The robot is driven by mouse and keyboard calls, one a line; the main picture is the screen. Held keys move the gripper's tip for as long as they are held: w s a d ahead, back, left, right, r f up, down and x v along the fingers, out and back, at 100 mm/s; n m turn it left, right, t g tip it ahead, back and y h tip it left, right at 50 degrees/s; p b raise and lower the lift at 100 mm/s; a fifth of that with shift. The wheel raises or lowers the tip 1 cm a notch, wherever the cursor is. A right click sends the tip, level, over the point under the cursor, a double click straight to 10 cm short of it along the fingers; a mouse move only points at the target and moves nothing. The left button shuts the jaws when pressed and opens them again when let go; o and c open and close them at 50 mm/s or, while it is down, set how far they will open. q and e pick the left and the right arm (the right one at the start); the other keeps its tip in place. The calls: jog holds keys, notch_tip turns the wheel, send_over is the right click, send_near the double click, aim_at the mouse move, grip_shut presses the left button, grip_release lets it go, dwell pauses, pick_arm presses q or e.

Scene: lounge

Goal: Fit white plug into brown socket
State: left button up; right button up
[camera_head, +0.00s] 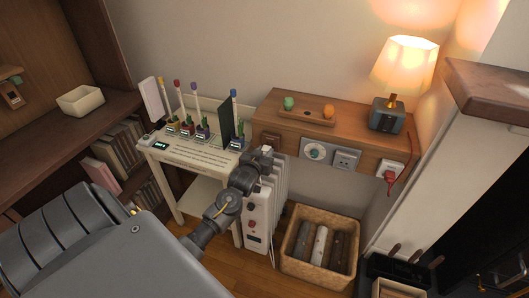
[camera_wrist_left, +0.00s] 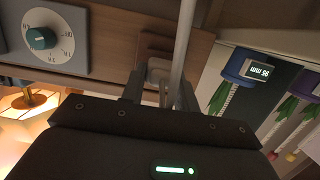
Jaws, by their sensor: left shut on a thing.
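The brown socket (camera_head: 270,138) is on the front face of the wooden shelf, left of a dial panel. It also shows in the left wrist view (camera_wrist_left: 154,43), just beyond my fingers. My left gripper (camera_head: 265,151) is right in front of the socket, close below it. It is shut on the white plug (camera_wrist_left: 158,74), which shows pale between the two dark fingers in the left wrist view. The plug points toward the socket and overlaps its edge in that view. Whether its pins touch or enter the socket is hidden. My right gripper is not in view.
A white radiator (camera_head: 260,214) stands under the shelf beside my left arm. A dial panel (camera_head: 317,152), a grey socket (camera_head: 346,159) and a red plug (camera_head: 389,175) line the shelf front. A lamp (camera_head: 403,68) stands above. A wicker basket (camera_head: 292,266) is on the floor.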

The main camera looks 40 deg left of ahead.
pick_arm(q)
jog(key=shift+r+b+x, duration=0.2)
jog(key=shift+b+x, duration=0.1)
jog(key=shift+x, duration=0.85)
dwell(0.4)
jog(key=o, duration=1.1)
jog(key=shift+w, duration=0.1)
jog(key=shift+c, duration=0.2)
jog(key=shift+p+v, duration=0.95)
jog(key=shift+p, duration=0.1)
jog(key=p+v, duration=0.3)
jog(key=v, duration=0.1)
